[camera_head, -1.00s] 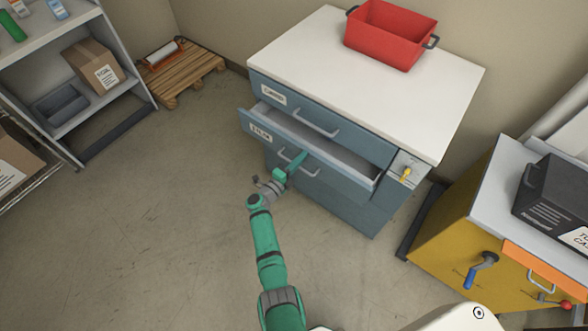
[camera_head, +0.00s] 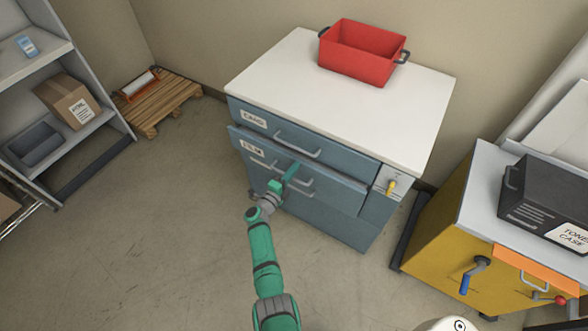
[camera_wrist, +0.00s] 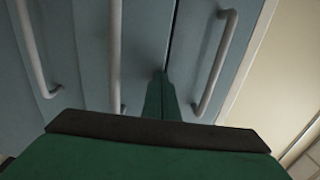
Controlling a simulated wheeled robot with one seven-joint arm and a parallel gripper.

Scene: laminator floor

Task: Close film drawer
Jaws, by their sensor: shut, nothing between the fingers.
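The film drawer (camera_head: 335,187) is the blue-grey drawer labelled FILM, second from the top in the cabinet (camera_head: 400,218). Its front stands slightly proud of the cabinet, and its inside no longer shows. My green gripper (camera_head: 291,172) is shut and empty, with its tip at the upper part of the drawer front, close to the bar handle (camera_head: 264,161). In the wrist view the shut fingers (camera_wrist: 161,92) point at the panel beside a dark seam between two fronts. Whether the tip touches the panel I cannot tell.
The cards drawer (camera_head: 350,158) above is shut. A red bin (camera_head: 360,66) stands on the white cabinet top. A yellow machine (camera_head: 440,225) with a crank stands to the right. A pallet (camera_head: 160,105) and a shelf unit (camera_head: 95,150) are at left. The floor in front is clear.

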